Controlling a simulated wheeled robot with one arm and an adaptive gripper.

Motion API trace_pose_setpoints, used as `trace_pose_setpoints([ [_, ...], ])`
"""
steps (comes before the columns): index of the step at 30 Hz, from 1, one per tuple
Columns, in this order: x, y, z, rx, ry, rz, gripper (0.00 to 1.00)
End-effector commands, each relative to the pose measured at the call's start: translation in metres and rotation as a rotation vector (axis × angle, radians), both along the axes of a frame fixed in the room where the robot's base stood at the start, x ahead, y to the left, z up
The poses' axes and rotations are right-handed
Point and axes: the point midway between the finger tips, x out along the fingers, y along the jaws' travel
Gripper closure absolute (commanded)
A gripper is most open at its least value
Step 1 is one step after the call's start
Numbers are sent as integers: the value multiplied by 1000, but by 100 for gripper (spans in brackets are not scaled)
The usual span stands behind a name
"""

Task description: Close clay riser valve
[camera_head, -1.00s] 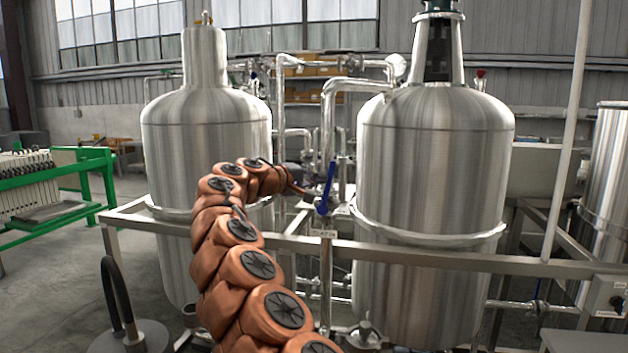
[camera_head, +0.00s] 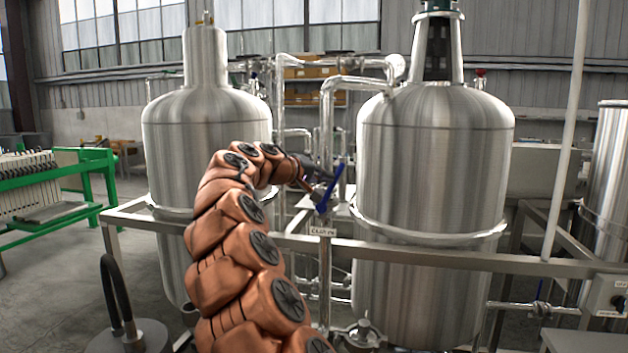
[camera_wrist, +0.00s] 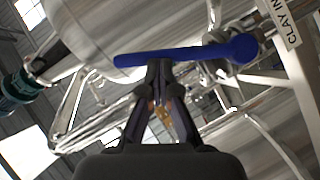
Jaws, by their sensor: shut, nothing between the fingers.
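The clay riser valve has a blue lever handle (camera_head: 328,190) on the pipe between the two tanks, above a small label plate (camera_head: 322,231). The handle slants, its upper end leaning right. In the wrist view the blue handle (camera_wrist: 190,55) lies across the picture, and a label (camera_wrist: 281,22) reading "CLAY IN" or similar is at the upper right. My gripper (camera_wrist: 160,65) is shut and empty, its fingertips at the handle's near edge, seemingly touching it. In the head view my gripper (camera_head: 312,178) is small and partly hidden, just left of the handle.
Steel tanks stand left (camera_head: 205,150) and right (camera_head: 435,165) of the valve. A horizontal frame rail (camera_head: 430,256) runs in front of them. A vertical pole (camera_head: 568,130) stands at the right. Pipes (camera_head: 327,120) crowd the gap between the tanks.

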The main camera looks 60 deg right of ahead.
Motion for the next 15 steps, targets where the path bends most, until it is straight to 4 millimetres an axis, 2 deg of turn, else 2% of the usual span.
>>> trace_pose_setpoints([
  [15, -39, -14, -18, 109, -379, -8, 100],
])
